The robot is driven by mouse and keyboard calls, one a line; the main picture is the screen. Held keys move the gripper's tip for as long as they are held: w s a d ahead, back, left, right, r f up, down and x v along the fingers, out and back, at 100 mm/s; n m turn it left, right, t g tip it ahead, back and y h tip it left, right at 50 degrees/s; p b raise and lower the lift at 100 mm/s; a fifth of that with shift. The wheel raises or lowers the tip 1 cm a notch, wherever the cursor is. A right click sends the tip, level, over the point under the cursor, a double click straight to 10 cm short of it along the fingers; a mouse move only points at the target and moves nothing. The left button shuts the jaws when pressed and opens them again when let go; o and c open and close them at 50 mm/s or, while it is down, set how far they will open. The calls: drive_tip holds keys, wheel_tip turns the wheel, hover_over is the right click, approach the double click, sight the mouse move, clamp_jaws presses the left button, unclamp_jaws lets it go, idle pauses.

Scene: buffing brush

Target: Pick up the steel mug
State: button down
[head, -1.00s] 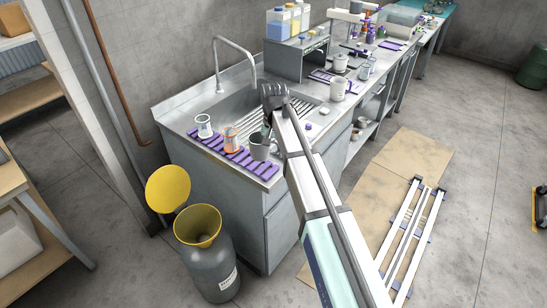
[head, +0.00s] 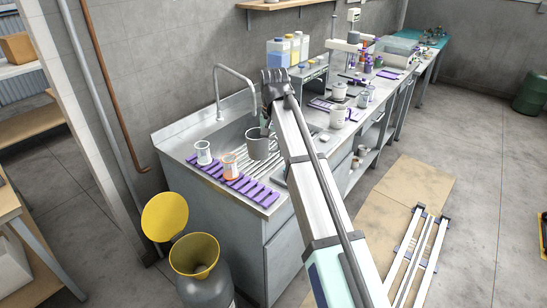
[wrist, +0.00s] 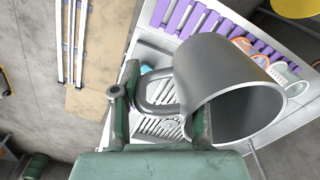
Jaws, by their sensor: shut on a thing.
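The steel mug (head: 256,146) is grey and roughly upright in the head view, in the air above the sink counter's front end. In the wrist view the mug (wrist: 215,75) fills the right centre, its dark mouth facing the lower right. My gripper (wrist: 160,112) is shut on the mug's handle, with one green finger on each side of it. In the head view my gripper (head: 267,124) is partly hidden behind my arm and the mug.
A purple slatted mat (head: 240,184) lies below the mug on the steel counter. A white-banded beaker (head: 204,153) and an orange-banded beaker (head: 229,166) stand on it, left of the mug. A tall faucet (head: 218,88) rises behind. A yellow funnel (head: 194,255) stands on the floor drum.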

sight(273, 139)
drive_tip(key=shift+r, duration=1.5)
idle(2.1)
